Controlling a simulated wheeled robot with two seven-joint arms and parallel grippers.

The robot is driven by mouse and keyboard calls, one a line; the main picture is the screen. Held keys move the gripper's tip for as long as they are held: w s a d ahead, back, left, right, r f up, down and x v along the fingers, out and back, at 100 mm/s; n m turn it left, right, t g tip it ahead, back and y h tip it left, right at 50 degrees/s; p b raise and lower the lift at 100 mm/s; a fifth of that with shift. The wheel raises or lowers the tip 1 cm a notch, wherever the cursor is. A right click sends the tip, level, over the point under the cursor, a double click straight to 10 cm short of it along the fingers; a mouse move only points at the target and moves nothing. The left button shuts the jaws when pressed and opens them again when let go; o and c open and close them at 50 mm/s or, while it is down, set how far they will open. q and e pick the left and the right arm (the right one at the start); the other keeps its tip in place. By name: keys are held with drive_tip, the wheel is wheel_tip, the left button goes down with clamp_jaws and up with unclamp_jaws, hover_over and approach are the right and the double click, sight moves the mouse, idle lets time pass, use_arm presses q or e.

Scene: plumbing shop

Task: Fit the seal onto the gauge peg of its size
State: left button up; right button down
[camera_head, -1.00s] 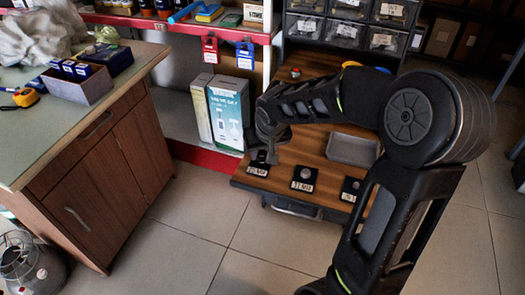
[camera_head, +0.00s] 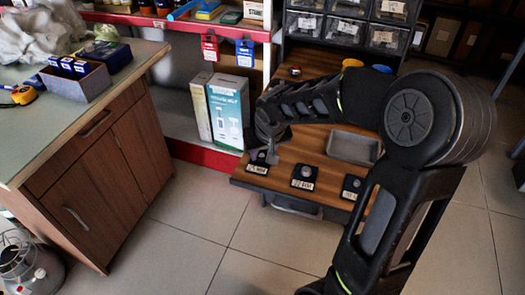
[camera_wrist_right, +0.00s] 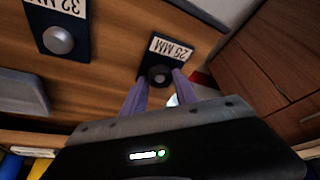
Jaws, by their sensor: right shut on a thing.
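Three dark gauge plates stand along the front edge of the wooden bench: the 25 MM plate (camera_head: 257,168), the 32 MM plate (camera_head: 303,184) and a third plate (camera_head: 351,194) whose label I cannot read. My right gripper (camera_head: 271,158) is low at the 25 MM plate. In the right wrist view its two purple fingers (camera_wrist_right: 159,82) are shut on a dark round seal (camera_wrist_right: 159,74), in front of the 25 MM label (camera_wrist_right: 172,48). The seal overlaps the peg there, and I cannot tell whether it is around it. The 32 MM peg (camera_wrist_right: 58,40) is bare. My left gripper is not in view.
A grey tray (camera_head: 354,147) lies on the bench behind the plates. Boxes (camera_head: 226,108) stand on the shelf left of the bench. A cabinet (camera_head: 95,150) with a counter is at the left. The tiled floor in front is clear.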

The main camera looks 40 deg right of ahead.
drive_tip(key=shift+f, duration=0.15)
drive_tip(key=c, duration=1.3)
unclamp_jaws()
drive_tip(key=shift+o, duration=0.2)
drive_tip(key=shift+r, duration=0.35)
drive_tip(key=shift+p+v, duration=1.1)
drive_tip(key=shift+v, duration=0.45)
drive_tip(key=d+p+v, duration=0.1)
drive_tip(key=p+v, duration=0.3)
drive_tip(key=v, duration=0.3)
drive_tip(key=shift+s+a+p, duration=0.2)
drive_tip(key=shift+a+p, duration=0.1)
drive_tip(key=shift+a, duration=0.25)
drive_tip(key=shift+r, duration=0.1)
